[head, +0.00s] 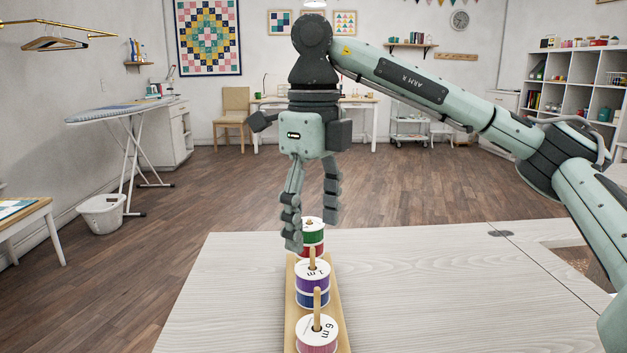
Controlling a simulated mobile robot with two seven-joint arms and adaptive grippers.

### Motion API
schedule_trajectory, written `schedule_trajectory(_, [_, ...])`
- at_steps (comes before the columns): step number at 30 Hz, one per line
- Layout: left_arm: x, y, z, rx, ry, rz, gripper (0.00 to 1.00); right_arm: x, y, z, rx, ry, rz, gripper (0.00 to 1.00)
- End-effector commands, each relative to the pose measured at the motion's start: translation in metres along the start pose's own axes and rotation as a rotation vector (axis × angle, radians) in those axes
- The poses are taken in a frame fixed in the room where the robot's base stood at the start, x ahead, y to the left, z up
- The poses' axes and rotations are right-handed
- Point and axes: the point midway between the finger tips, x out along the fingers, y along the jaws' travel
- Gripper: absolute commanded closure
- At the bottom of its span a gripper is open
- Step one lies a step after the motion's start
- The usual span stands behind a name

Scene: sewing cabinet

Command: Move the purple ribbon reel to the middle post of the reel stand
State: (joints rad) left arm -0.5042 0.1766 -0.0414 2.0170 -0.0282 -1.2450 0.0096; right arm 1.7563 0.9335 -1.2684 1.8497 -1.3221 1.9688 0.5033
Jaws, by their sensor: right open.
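The wooden reel stand (291,318) lies on the pale table with its three posts in a row running away from me. The purple ribbon reel (312,285) sits on the middle post (312,257), on top of a blue reel (312,300). My right gripper (312,236) is open and points down above the stand, with its fingertips higher than the purple reel and apart from it. Its left finger partly overlaps the far reels in the picture. My left gripper is out of view.
A pink reel (318,345) is on the near post, cut by the bottom edge. A green reel (313,236) sits over a red reel (314,251) on the far post. The pale table (430,295) is clear on both sides of the stand.

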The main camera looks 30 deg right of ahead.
Motion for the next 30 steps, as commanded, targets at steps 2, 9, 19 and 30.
schedule_trajectory(2, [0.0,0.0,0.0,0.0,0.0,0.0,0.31,-0.02,0.001,0.001,-0.001,-0.005,-0.001,0.31])
schedule_trajectory(9, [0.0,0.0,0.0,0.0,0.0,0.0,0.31,-0.065,0.0,0.001,0.001,-0.006,-0.004,0.31])
schedule_trajectory(19, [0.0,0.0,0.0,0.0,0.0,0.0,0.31,-0.094,0.0,0.0,-0.001,-0.002,0.0,0.31])
schedule_trajectory(30, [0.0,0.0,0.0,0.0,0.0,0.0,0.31,-0.095,0.0,0.0,-0.001,-0.001,0.0,0.31])
